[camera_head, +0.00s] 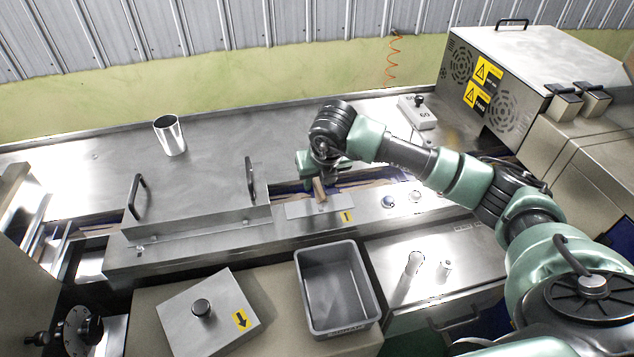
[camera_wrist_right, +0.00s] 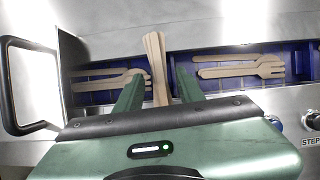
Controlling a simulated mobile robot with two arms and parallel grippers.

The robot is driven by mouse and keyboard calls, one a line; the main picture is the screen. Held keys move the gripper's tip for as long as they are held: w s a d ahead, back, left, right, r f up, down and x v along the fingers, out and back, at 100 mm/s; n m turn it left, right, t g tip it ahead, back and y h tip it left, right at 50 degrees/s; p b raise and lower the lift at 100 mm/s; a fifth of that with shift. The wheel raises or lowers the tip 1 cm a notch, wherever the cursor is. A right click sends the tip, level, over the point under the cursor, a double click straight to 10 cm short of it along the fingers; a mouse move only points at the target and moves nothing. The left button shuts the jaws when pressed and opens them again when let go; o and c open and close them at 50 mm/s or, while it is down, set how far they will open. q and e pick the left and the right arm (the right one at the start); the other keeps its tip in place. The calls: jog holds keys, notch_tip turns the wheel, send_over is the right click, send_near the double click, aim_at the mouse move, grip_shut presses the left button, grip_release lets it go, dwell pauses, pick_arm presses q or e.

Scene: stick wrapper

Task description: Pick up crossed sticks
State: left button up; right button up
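Wooden sticks (camera_wrist_right: 156,60) lie crosswise over the blue channel, at a right angle to the wooden forks in it. In the head view their end shows as a short brown piece (camera_head: 320,191) by a metal plate. My right gripper (camera_wrist_right: 160,82) is over the channel, with its two green fingers apart on either side of the crossed sticks. Gaps show between sticks and fingers. The right gripper (camera_head: 318,178) is partly hidden by its wrist in the head view. My left gripper is not in view.
Wooden forks lie in the channel at left (camera_wrist_right: 110,82) and right (camera_wrist_right: 240,68). A handled metal cover (camera_head: 190,195) stands left of the gripper. A grey bin (camera_head: 337,325) is in front. A metal cup (camera_head: 170,136) stands behind; a control box (camera_head: 418,112) is at the back.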

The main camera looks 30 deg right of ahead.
grip_shut()
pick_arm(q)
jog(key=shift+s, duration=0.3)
